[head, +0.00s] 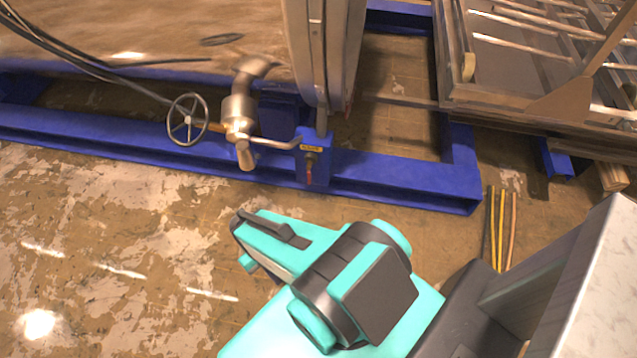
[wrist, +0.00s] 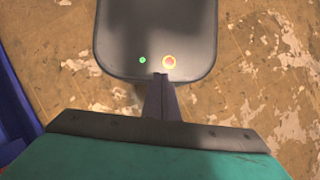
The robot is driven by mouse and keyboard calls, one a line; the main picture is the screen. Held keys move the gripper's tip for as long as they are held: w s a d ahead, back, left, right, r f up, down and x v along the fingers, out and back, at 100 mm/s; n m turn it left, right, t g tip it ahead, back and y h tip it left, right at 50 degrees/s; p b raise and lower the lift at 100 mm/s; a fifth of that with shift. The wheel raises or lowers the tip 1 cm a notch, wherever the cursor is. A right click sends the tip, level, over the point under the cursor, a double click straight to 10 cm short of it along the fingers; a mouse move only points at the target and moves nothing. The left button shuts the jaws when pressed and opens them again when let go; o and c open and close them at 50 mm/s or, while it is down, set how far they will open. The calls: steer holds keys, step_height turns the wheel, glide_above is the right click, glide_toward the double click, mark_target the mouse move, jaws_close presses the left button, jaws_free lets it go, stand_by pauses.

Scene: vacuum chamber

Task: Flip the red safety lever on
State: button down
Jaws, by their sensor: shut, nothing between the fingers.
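The red safety lever (head: 309,176) is small and hangs downward on the front of a blue box (head: 322,144) with a yellow label, in the head view. My gripper (wrist: 161,79) shows in the wrist view as narrow dark fingers held together, with nothing between them. In the head view my teal and black arm is in the foreground, below and in front of the lever, apart from it; the fingertips cannot be made out there. A small reddish patch at the lower left edge of the wrist view is too cut off to identify.
A blue floor frame (head: 400,183) runs across behind my arm. A handwheel (head: 187,119) and a metal valve pipe (head: 240,108) stand left of the box. Yellow rods (head: 499,230) lie on the floor at right. The floor (head: 100,230) at left is clear.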

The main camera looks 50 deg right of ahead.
steer(key=w+d+f+m+t+y+b, duration=0.3)
steer(key=w+d+f+m+y+b, duration=0.1)
steer(key=w+f+m+b, duration=0.4)
steer(key=w+d+f+m+t+y+b, duration=0.2)
steer(key=w+d+f+m+y+b, duration=0.35)
steer(key=b, duration=0.55)
steer(key=w+d+f+m+t+b, duration=0.4)
steer(key=d+m+b, duration=0.1)
steer(key=d+b, duration=0.2)
steer(key=w+d+f+m+t+b, duration=0.1)
steer(key=d+m+t+b, duration=0.35)
steer(key=d, duration=0.45)
steer(key=d+f+m+t+b, duration=0.25)
steer(key=d+b, duration=0.35)
steer(key=d, duration=0.3)
steer(key=s+d+m+t+h+b, duration=0.1)
steer(key=s+d+m+t+b, duration=0.1)
steer(key=d, duration=0.6)
steer(key=s+d+r+m+t+h+b, duration=0.1)
steer(key=s+d+m+t+h+b, duration=0.1)
steer(key=d, duration=0.7)
steer(key=s+m+t+b, duration=0.1)
steer(key=s+t+b, duration=0.1)
steer(key=s+b, duration=0.1)
steer(key=shift+s+r+b, duration=0.25)
steer(key=shift+s+b, duration=0.05)
steer(key=shift+b, duration=0.5)
steer(key=shift+w+a+m+h, duration=0.1)
steer(key=shift+w+m+h, duration=0.05)
steer(key=shift+m+h, duration=0.1)
